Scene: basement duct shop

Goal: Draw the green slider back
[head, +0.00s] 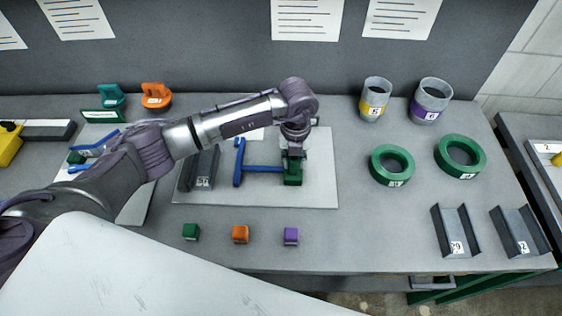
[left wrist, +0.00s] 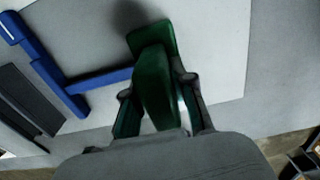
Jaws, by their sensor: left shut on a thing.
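The green slider (head: 293,179) stands at the right end of a blue rail (head: 262,168) on a pale board. My left gripper (head: 293,158) reaches down over the slider from above. In the left wrist view, the two fingertips (left wrist: 158,98) are on either side of the slider's green upright part (left wrist: 153,82), and the gripper is shut on it. The blue rail (left wrist: 98,79) runs from the slider to a blue end bar (left wrist: 42,62). Part of the slider is hidden by my gripper in the head view. My right gripper is not in view.
A grey channel piece (head: 205,168) lies left of the rail. Green, orange (head: 240,234) and purple blocks sit in front of the board (head: 320,185).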

